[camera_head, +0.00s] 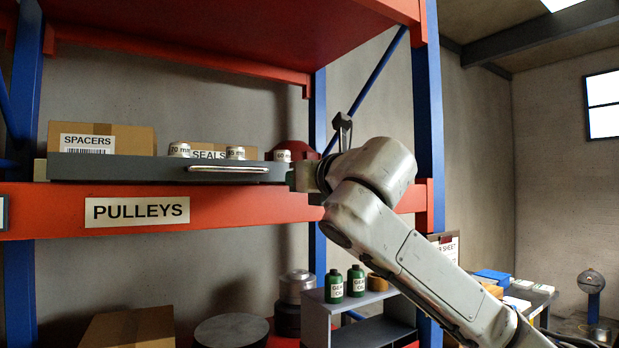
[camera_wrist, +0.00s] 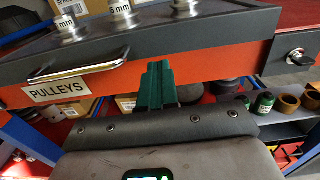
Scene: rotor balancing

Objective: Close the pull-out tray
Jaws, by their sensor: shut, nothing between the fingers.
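The pull-out tray (camera_head: 120,169) is a dark grey tray with a metal bar handle (camera_head: 228,169) on its front, above the orange beam labelled PULLEYS. Its front panel also shows in the wrist view (camera_wrist: 210,43), with the handle (camera_wrist: 80,68) to the left of the fingers. Silver pulleys with size labels, one reading 70 mm (camera_head: 179,150), stand in it. My gripper (camera_head: 300,178) is at the tray's right end in the head view. Its green fingers (camera_wrist: 156,82) are together and empty, close to the tray's front. I cannot tell whether they touch it.
The PULLEYS label (camera_head: 137,211) is on the beam below. A SPACERS box (camera_head: 125,138) and a SEALS box stand behind the tray front. A blue upright (camera_head: 428,120) rises to the right. Green bottles (camera_head: 334,286) stand on a grey unit below.

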